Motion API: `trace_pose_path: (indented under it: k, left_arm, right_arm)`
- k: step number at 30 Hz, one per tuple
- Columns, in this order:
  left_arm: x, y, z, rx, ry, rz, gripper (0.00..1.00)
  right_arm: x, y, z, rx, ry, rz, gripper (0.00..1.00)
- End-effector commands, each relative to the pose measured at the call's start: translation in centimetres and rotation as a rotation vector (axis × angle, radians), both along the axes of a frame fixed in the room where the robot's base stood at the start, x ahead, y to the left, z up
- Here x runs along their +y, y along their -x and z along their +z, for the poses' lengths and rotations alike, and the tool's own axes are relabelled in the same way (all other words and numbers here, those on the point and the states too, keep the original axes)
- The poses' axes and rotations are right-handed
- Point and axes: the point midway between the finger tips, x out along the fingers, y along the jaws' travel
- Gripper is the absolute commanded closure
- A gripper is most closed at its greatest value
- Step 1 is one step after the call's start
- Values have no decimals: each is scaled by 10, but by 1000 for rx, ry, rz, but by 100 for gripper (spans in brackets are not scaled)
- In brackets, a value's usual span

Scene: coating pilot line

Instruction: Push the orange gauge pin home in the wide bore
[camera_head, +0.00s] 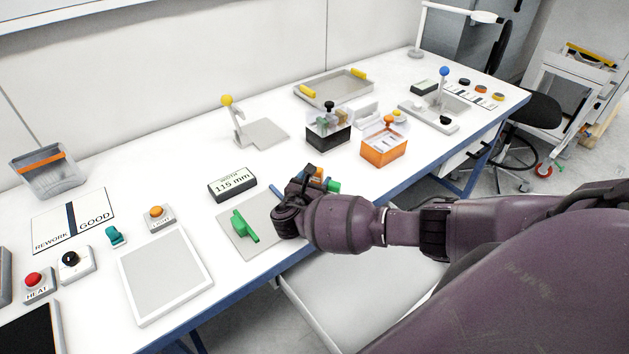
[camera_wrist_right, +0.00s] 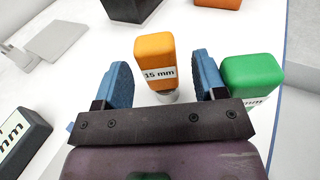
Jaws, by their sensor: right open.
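The orange gauge pin (camera_wrist_right: 155,50) shows in the right wrist view as an orange block handle with a "15 mm" label. A short pale metallic part (camera_wrist_right: 162,97) shows below it. My right gripper (camera_wrist_right: 163,72) is open, its blue fingers on either side of the orange handle with visible gaps. A green handle (camera_wrist_right: 250,75) stands just outside the right finger. In the head view my right gripper (camera_head: 294,186) hides most of this spot; a bit of orange (camera_head: 319,172) and the green handle (camera_head: 334,187) show behind it. I cannot see the wide bore itself. My left gripper is not in view.
A grey plate with a green clamp-like part (camera_head: 244,228) lies left of my gripper. An orange box (camera_head: 383,143) and a black box (camera_head: 328,133) stand further back. The table's blue front edge (camera_head: 243,295) is close.

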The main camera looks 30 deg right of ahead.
Motion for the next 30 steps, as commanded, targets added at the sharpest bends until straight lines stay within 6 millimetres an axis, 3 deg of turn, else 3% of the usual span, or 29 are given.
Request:
trace_pose_path:
  k: [3,18,30]
  left_arm:
    - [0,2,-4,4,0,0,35]
    - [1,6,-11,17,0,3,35]
    - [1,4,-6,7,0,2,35]
  right_arm:
    - [3,4,-5,10,-2,2,35]
    - [75,53,8,4,-3,3,35]
    - [89,62,12,0,0,0,35]
